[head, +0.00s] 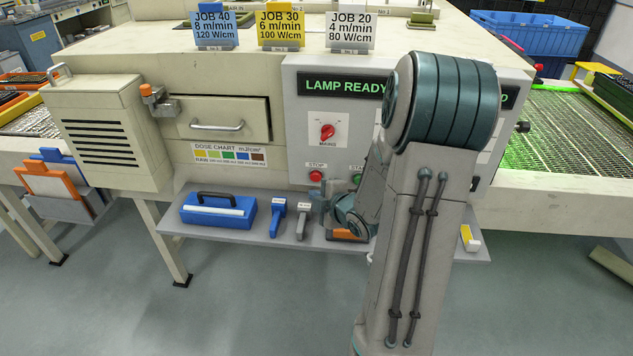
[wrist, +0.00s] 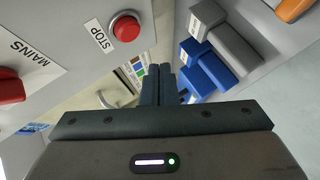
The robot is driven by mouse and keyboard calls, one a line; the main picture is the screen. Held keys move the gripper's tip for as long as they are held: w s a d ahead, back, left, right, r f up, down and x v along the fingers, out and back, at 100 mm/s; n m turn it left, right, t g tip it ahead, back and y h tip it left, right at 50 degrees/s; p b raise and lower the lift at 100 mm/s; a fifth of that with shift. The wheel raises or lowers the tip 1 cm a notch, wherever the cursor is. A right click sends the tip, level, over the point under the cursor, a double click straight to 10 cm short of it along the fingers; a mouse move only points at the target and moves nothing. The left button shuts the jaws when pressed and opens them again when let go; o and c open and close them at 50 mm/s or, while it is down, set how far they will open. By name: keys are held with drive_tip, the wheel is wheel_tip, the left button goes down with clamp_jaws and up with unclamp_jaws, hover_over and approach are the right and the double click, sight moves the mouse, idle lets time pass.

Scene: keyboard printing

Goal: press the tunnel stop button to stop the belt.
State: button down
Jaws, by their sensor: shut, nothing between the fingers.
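The red round STOP button (head: 316,175) sits on the grey control panel (head: 300,150), under the MAINS knob. In the wrist view the STOP button (wrist: 125,26) shows at the upper left beside its label, uncovered. My gripper (wrist: 160,70) has its two dark fingers together and empty. In that view the fingertips lie below and right of the button and appear apart from it. In the head view my gripper is small, just below the button and partly hidden by my wrist. A green START button (head: 357,179) is partly covered by my arm. The mesh belt (head: 565,125) runs out at the right under green light.
The red MAINS knob (head: 327,132) is above the button; it also shows in the wrist view (wrist: 9,86). My arm hides the panel's right part.

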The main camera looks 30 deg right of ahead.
drive_tip(key=s+d+n+t+y+b, duration=0.2)
drive_tip(key=s+n+t+b, duration=0.2)
drive_tip(key=s+b, duration=0.5)
drive_tip(key=b, duration=0.4)
drive_tip(key=shift+s+d+f+n, duration=0.2)
drive_tip(key=shift+d+f+n, duration=0.1)
drive_tip(key=shift+d+f, duration=0.1)
drive_tip(key=shift+w, duration=0.1)
approach(311, 178)
drive_tip(key=w+a, duration=0.2)
drive_tip(key=a, duration=0.2)
drive_tip(key=shift+w+d+f+b, duration=0.1)
drive_tip(key=shift+w+d+b, duration=0.05)
drive_tip(key=shift+w+d, duration=0.7)
drive_tip(key=shift+w+d+f+b, duration=0.15)
drive_tip(key=shift+w+d, duration=0.4)
drive_tip(key=shift+w, duration=0.45)
